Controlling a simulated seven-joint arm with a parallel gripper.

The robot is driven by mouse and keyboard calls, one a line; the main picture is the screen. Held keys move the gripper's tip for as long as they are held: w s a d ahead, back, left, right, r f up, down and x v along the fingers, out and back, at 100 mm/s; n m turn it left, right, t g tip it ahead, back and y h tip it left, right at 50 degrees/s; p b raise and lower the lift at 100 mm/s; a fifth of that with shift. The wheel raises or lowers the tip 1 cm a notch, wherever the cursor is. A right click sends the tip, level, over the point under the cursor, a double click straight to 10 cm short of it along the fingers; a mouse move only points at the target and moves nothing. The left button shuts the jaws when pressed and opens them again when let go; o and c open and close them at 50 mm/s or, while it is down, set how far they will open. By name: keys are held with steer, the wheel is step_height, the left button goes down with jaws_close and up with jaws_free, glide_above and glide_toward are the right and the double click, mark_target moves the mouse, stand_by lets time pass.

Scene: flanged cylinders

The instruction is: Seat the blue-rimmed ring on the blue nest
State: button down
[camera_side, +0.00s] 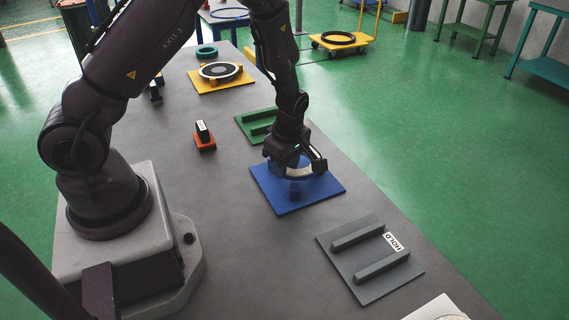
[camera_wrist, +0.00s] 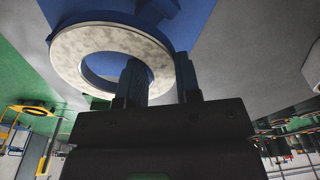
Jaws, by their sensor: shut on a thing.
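A pale, mottled ring (camera_wrist: 72,50) is held in my gripper (camera_wrist: 160,80). In the wrist view one finger is inside the ring's hole and the other is outside its wall. The ring (camera_side: 298,172) also shows partly in the side view, just under my gripper (camera_side: 305,164), which hides much of it. The blue nest (camera_side: 281,202) is a square blue plate below the ring. A short blue upright part shows beneath the ring, which looks raised above the plate.
A grey plate marked HOLD (camera_side: 369,285) with two bars lies nearer the camera. A green barred plate (camera_side: 250,133) is just behind the nest. A red block (camera_side: 205,144), a yellow plate with a ring (camera_side: 204,87) and a teal ring (camera_side: 207,52) are farther back.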

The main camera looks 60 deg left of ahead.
steer(key=shift+f, duration=0.95)
stand_by(2.2)
steer(key=c, duration=0.7)
jaws_free()
steer(key=shift+c, duration=0.2)
steer(key=shift+w+d+r, duration=0.1)
steer(key=shift+d+r, duration=0.1)
steer(key=shift+r, duration=1.55)
steer(key=shift+d+r, duration=0.2)
steer(key=shift+r, duration=1.5)
